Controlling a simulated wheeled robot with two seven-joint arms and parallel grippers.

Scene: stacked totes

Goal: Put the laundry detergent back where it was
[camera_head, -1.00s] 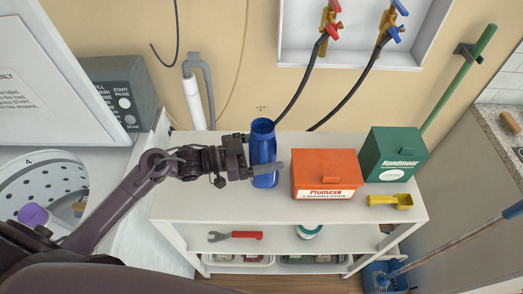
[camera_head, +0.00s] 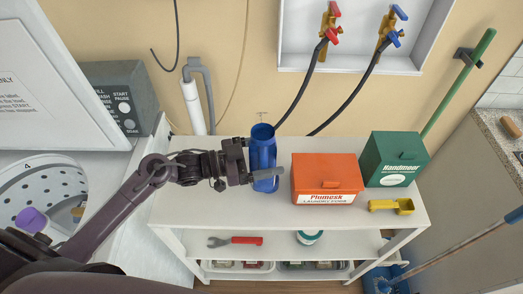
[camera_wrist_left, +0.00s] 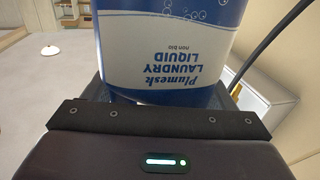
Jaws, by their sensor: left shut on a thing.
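The laundry detergent (camera_head: 263,147) is a blue bottle at the left part of the white shelf unit's top (camera_head: 230,210), left of the orange box. My left gripper (camera_head: 264,174) reaches in from the left and is shut around its body. The bottle looks upright; I cannot tell whether its base rests on the shelf top or is slightly above it. In the left wrist view the bottle (camera_wrist_left: 168,50) fills the space beyond the gripper, its Plumesk laundry liquid label upside down. My right gripper is not in view.
An orange Plumesk box (camera_head: 326,174) stands close to the bottle's right, then a green Handmoor box (camera_head: 393,155) and a yellow scoop (camera_head: 392,206). Black hoses (camera_head: 345,95) hang behind. The top's left front is clear. A wrench (camera_head: 236,241) lies on the lower shelf.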

